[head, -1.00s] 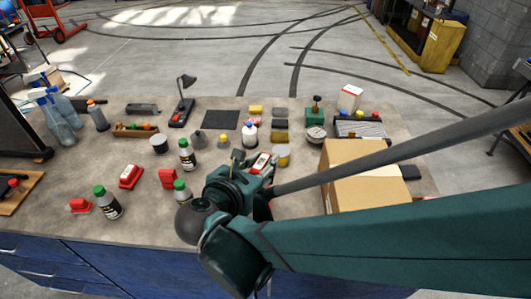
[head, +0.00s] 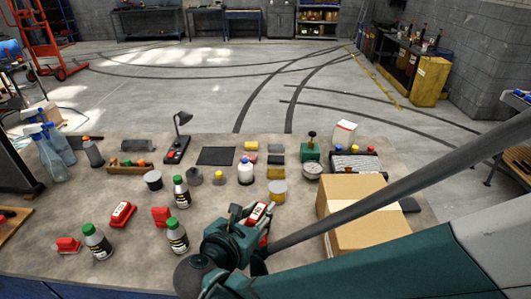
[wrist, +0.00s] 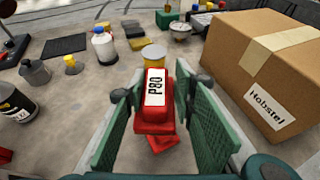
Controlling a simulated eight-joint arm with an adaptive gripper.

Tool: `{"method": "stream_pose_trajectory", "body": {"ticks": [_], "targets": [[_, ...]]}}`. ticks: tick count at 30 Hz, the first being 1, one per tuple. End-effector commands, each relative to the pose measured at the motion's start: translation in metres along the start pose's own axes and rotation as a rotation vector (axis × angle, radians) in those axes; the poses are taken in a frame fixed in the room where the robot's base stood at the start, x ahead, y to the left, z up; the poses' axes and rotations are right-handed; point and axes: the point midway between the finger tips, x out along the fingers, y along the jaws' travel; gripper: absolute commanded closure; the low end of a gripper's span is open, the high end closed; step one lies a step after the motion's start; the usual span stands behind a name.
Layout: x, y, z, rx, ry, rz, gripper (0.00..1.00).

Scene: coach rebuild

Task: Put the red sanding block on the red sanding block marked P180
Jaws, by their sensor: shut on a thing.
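My gripper (wrist: 160,125) is shut on a red sanding block (wrist: 153,87), whose white label reads P80 in the wrist view. In the head view this block (head: 259,212) is at the gripper, right of the bottles. A red piece (wrist: 163,144) shows below it between the fingers; I cannot tell whether it is the same block. In the head view, three other red blocks lie at the left: one with a white label (head: 122,214), one behind a green-capped bottle (head: 161,216), and one near the front edge (head: 68,246). Their markings are too small to read.
Green-capped bottles (head: 97,242) stand among the red blocks. A cardboard box (head: 365,205) stands close to the right of my gripper. Bare worktop lies between the left blocks and the front edge.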

Motion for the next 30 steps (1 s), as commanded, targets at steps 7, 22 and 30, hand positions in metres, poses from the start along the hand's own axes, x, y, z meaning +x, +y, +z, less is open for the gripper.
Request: {"method": "stream_pose_trajectory", "body": {"ticks": [7, 22, 30], "targets": [[0.008, 0.000, -0.020, 0.000, 0.000, 0.000, 0.92], [0.015, -0.001, -0.036, 0.000, 0.000, 0.000, 0.92], [0.017, -0.001, -0.040, 0.000, 0.000, 0.000, 0.92]]}}
